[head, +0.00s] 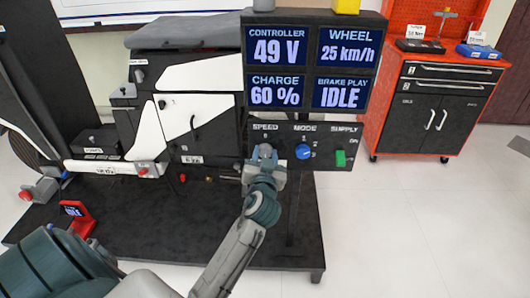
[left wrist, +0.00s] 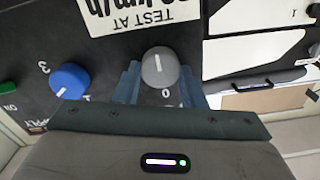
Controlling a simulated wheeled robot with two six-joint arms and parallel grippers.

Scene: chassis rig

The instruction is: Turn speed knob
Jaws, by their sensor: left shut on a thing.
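The speed knob (left wrist: 160,67) is round and grey with a white pointer line. In the left wrist view it sits between the two fingers of my left gripper (left wrist: 160,84), which is shut on it. In the head view my left gripper (head: 265,153) is at the control panel below the SPEED label and hides most of the knob. The display (head: 313,62) reads controller 49 V, wheel 25 km/h, charge 60 % and brake play IDLE. A white card (left wrist: 140,14) reading "TEST AT" and "km/h" is upside down and partly cut off. My right gripper is not in view.
The blue mode knob (head: 303,152) and green supply switch (head: 340,158) are right of my gripper. The black-and-white chassis (head: 190,110) stands left on a dark platform (head: 150,225). A red tool cabinet (head: 435,105) stands at right; the floor before it is clear.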

